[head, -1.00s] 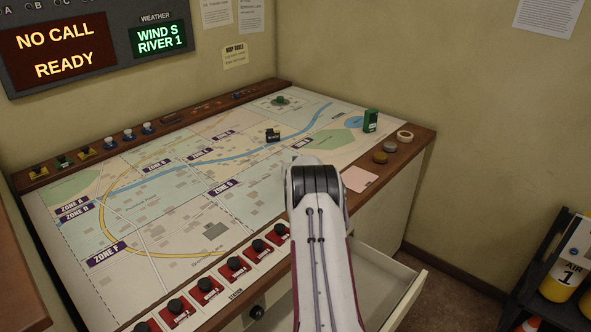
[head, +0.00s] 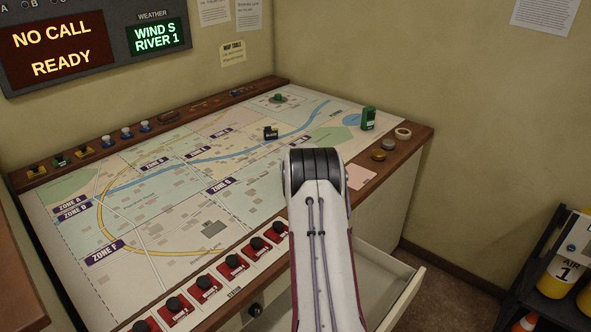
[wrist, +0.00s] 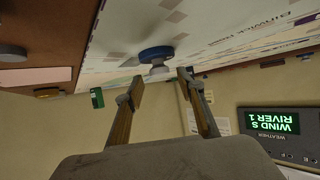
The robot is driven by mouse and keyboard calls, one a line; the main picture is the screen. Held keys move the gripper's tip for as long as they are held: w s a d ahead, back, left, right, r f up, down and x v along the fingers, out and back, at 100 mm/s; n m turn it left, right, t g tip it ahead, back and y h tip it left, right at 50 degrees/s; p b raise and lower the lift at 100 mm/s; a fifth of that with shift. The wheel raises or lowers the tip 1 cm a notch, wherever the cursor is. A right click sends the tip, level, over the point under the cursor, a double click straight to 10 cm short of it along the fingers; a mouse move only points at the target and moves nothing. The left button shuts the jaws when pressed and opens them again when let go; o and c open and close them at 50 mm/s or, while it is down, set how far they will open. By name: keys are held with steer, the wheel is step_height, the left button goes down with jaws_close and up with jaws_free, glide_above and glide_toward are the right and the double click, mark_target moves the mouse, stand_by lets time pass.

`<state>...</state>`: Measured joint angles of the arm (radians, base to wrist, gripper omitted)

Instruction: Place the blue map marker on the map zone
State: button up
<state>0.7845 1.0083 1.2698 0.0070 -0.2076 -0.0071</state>
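A blue map marker (wrist: 156,53) with a pale knob shows in the wrist view, which sees the map upside down. Its blue base is against the map surface (wrist: 225,25), upright on it as far as I can tell. My gripper (wrist: 160,80) is open, with its fingertips on either side of the knob and a visible gap at each. In the head view my arm hides the gripper and this marker. The map (head: 150,207) lies on the console with labelled zones, such as Zone F (head: 104,252) and Zone A (head: 71,200).
Blue-based markers (head: 126,133) stand on the back rail. Red button units (head: 233,266) line the front edge. An open drawer (head: 400,292) juts out below. The map's left part is mostly clear.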

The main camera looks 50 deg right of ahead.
steer(key=shift+v, duration=4.25)
steer(key=shift+a, duration=0.1)
steer(key=w+a+r+n+y, duration=0.1)
steer(key=a+r, duration=0.4)
steer(key=a, duration=0.3)
steer(key=w+a+r+n+y, duration=0.1)
steer(key=a+r, duration=0.4)
steer(key=a, duration=0.3)
steer(key=s+a+r+n+y, duration=0.15)
steer(key=s+a+r, duration=0.25)
steer(key=a, duration=0.5)
steer(key=s+a+r+n+y, duration=0.1)
steer(key=s+a+r+y, duration=0.15)
steer(key=a, duration=0.65)
steer(key=s+a+r+n+g+y, duration=0.1)
steer(key=s+a+r+n, duration=0.1)
steer(key=s+a, duration=1.05)
steer(key=s+a+f+n+g, duration=0.1)
steer(key=s+a, duration=0.3)
steer(key=s, duration=0.4)
steer(key=s+a+f+n+g+y, duration=0.1)
steer(key=s+a+f, duration=0.1)
steer(key=s+a, duration=0.3)
steer(key=s, duration=0.4)
steer(key=shift+a+y, duration=0.2)
steer(key=shift+y, duration=0.1)
